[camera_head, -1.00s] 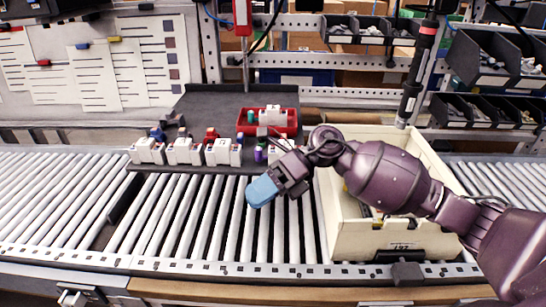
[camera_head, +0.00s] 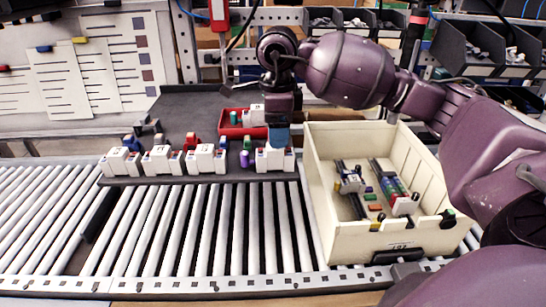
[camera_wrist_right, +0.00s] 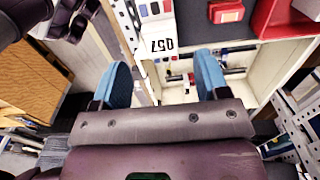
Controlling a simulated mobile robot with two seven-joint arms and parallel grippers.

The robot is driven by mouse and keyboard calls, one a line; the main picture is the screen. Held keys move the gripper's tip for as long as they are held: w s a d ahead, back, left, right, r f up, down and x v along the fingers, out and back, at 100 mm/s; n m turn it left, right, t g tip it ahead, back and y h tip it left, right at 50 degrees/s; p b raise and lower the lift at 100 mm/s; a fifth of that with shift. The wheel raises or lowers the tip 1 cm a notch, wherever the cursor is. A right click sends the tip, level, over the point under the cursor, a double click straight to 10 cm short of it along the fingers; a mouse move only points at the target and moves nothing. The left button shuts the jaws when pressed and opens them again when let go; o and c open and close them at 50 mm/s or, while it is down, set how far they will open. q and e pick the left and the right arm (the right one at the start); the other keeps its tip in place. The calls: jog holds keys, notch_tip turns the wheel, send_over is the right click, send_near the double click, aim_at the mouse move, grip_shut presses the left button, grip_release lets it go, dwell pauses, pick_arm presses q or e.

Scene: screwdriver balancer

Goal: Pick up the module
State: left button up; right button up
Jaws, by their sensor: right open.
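Several white modules with coloured ends stand in a row along the front of the black board. These include one at the left (camera_head: 120,162), one second from left (camera_head: 162,160), one third (camera_head: 206,160) and one at the right end (camera_head: 276,160). Another white module (camera_head: 257,115) is in a red bin (camera_head: 232,130) behind them. My left gripper is out of view.
A cream crate (camera_head: 345,235) stands on the rollers to the right, holding rails and coloured parts. Small coloured pieces, such as a purple one (camera_head: 244,159), stand close by the modules. Rollers (camera_head: 210,230) in front of the board are clear.

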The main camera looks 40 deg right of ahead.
aim_at(275, 155)
jog(key=shift+w+a+f+p, duration=0.1)
jog(key=shift+f+p, duration=0.05)
jog(key=shift+f, duration=1.7)
jog(key=shift+w+f+p, duration=0.1)
jog(key=shift+f+p, duration=0.05)
jog(key=shift+f, duration=1.65)
jog(key=shift+c, duration=0.5)
jog(key=c, duration=1)
